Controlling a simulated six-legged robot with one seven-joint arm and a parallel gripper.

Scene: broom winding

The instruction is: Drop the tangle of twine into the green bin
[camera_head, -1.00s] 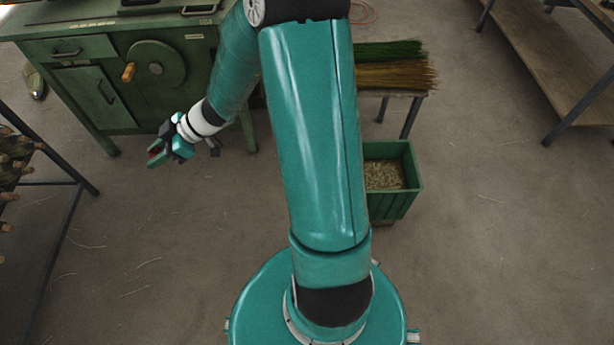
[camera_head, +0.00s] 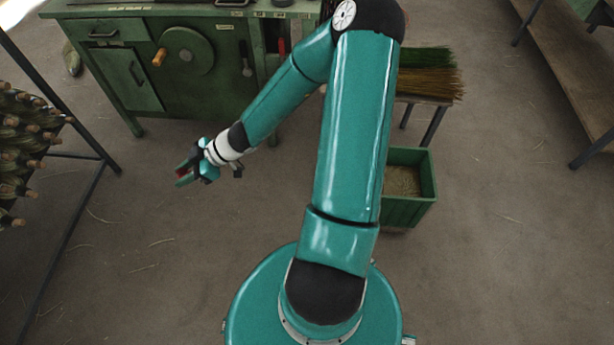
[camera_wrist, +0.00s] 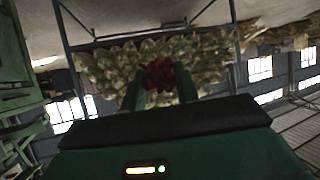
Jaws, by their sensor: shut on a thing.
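My gripper (camera_head: 187,178) is at the left in the head view, over open floor in front of the green workbench. In the wrist view my gripper (camera_wrist: 160,85) is shut on a small dark red tangle of twine (camera_wrist: 158,73), held between the fingertips. In the head view the tangle is only a reddish speck at the fingertips. The green bin (camera_head: 408,212) stands on the floor to the right of my arm, well apart from the gripper. It has straw-like clippings inside, and its left side is partly hidden by my arm.
The green workbench (camera_head: 130,85) with a round wheel (camera_head: 187,52) stands at the back left. A rack of bundled brooms (camera_head: 25,140) is at the left edge. A small table with green and brown bristles (camera_head: 430,82) stands behind the bin. A wooden shelf (camera_head: 570,80) is at the right.

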